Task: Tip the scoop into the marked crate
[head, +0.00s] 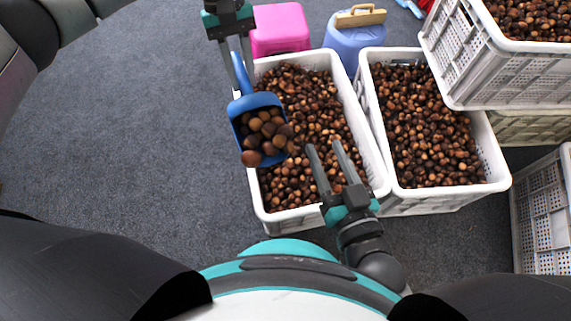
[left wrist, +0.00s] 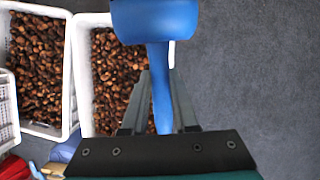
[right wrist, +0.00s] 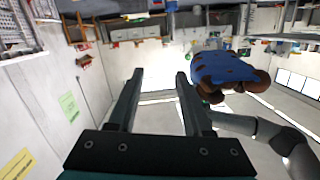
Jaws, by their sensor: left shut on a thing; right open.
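My left gripper (head: 241,72) is shut on the handle of a blue scoop (head: 246,101). The scoop holds several chestnuts (head: 268,127) and hangs over the left edge of the left white crate (head: 293,217), which is full of chestnuts. In the left wrist view the scoop (left wrist: 155,18) shows from its blue underside, with its handle (left wrist: 161,95) between the fingers. The right wrist view also shows the scoop (right wrist: 225,68) with chestnuts at its lip. My right gripper (head: 322,147) is open and empty over the same crate's near part. No crate mark is clear in the head view.
A second white crate (head: 445,191) of chestnuts stands right beside the first. A stacked crate (head: 470,72) of chestnuts is at the upper right. A pink stool (head: 280,30) and a blue container (head: 355,40) stand behind. The grey floor on the left is clear.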

